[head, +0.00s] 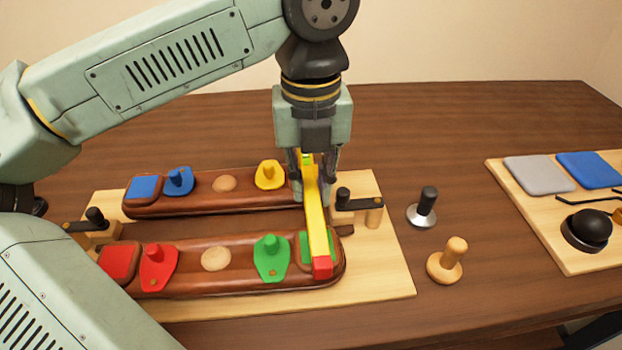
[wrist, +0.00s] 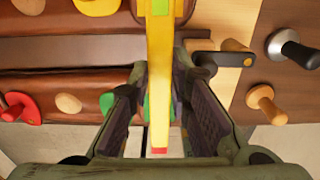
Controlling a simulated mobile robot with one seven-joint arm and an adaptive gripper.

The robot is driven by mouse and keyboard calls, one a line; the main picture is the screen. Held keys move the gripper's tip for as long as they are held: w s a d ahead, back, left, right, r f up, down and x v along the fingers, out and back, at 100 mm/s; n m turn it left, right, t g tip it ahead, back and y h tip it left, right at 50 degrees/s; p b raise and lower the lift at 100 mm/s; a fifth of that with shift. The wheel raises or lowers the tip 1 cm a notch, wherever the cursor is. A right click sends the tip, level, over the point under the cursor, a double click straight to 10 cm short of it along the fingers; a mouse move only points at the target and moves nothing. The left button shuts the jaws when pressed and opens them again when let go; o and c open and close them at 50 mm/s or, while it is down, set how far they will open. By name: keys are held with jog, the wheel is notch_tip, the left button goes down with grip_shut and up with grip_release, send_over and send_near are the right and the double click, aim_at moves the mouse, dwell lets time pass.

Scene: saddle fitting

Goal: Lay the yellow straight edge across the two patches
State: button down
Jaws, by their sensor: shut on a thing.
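My gripper (head: 313,198) is shut on the yellow straight edge (head: 315,215), a long bar with a red near end and a green mark towards its far end. The bar runs front to back over the right ends of the two brown padded panels. A green patch (head: 305,248) on the front panel shows beside and partly under it. The back panel's right end is mostly hidden by my gripper, so I cannot make out a patch there. In the wrist view the straight edge (wrist: 160,70) passes between my fingers (wrist: 160,95). I cannot tell whether it touches the panels.
The front panel (head: 190,284) and back panel (head: 210,204) lie on a light board (head: 385,275). A black-handled clamp (head: 358,206) stands close right of my gripper. A black-handled tool (head: 423,206) and a wooden knob (head: 446,262) stand further right, before another board (head: 560,245).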

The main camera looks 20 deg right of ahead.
jog(key=shift+f+b, duration=0.4)
jog(key=shift+f, duration=0.1)
jog(key=c, duration=1.4)
grip_release()
